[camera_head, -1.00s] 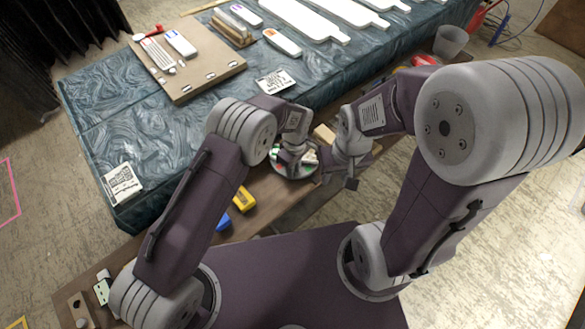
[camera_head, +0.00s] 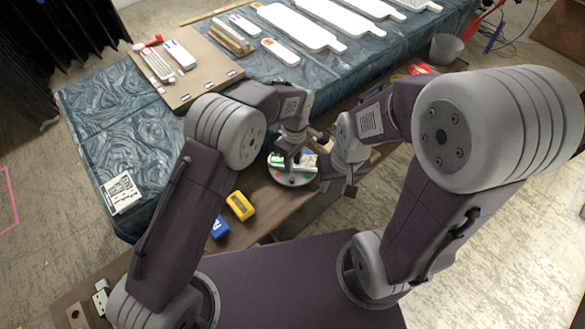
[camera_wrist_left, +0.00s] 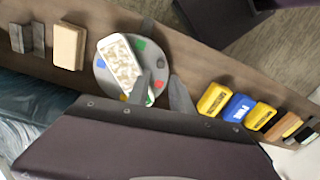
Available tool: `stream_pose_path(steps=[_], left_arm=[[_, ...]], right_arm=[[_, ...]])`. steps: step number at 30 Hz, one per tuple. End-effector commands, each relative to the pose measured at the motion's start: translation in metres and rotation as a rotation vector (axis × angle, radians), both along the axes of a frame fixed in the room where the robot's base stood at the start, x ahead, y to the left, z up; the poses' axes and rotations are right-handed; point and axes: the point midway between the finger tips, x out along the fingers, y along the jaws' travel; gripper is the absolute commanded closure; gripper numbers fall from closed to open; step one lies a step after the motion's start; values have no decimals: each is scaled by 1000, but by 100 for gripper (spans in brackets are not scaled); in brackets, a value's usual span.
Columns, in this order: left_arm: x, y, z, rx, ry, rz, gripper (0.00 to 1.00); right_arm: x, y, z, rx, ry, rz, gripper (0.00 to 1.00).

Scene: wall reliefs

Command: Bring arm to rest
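My left gripper (camera_head: 290,158) hangs above a round grey tray (camera_head: 290,180) with coloured patches. In the left wrist view its two dark fingers (camera_wrist_left: 160,78) stand apart with nothing between them. A white slab with a speckled face (camera_wrist_left: 120,65) lies on the tray, partly behind one finger. My right gripper (camera_head: 338,184) is just right of the tray, above the wooden shelf. Its fingers are small in the head view, and I cannot tell whether they are apart or hold anything. Both arms are bent at the elbow.
A yellow block (camera_head: 240,206) and a blue block (camera_head: 220,228) lie on the brown shelf (camera_head: 285,205). The blue marbled table (camera_head: 140,145) behind holds a brown board (camera_head: 215,72), white panels (camera_head: 300,28) and a printed card (camera_head: 122,192). A bucket (camera_head: 446,48) stands back right.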

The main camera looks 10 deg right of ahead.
Motion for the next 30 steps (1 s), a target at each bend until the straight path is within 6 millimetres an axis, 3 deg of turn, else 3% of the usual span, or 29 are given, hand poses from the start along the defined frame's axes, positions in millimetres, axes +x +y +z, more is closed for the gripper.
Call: stream_pose_path(steps=[16, 18, 20, 23, 25, 28, 30], left_arm=[[0, 0, 4, 1, 1, 1, 74], [6, 7, 7, -1, -2, 20, 74], [21, 16, 24, -18, -24, 56, 74], [51, 51, 74, -57, -82, 154, 74], [56, 98, 110, -64, -99, 251, 74], [38, 170, 148, -68, -120, 321, 74], [8, 217, 164, -66, -134, 284, 74]], right_arm=[[0, 0, 0, 0, 0, 0, 64], [0, 0, 3, 0, 0, 0, 64], [0, 0, 7, 0, 0, 0, 64], [0, 0, 16, 0, 0, 0, 64], [0, 0, 24, 0, 0, 0, 64], [0, 0, 35, 0, 0, 0, 64], [0, 0, 42, 0, 0, 0, 64]])
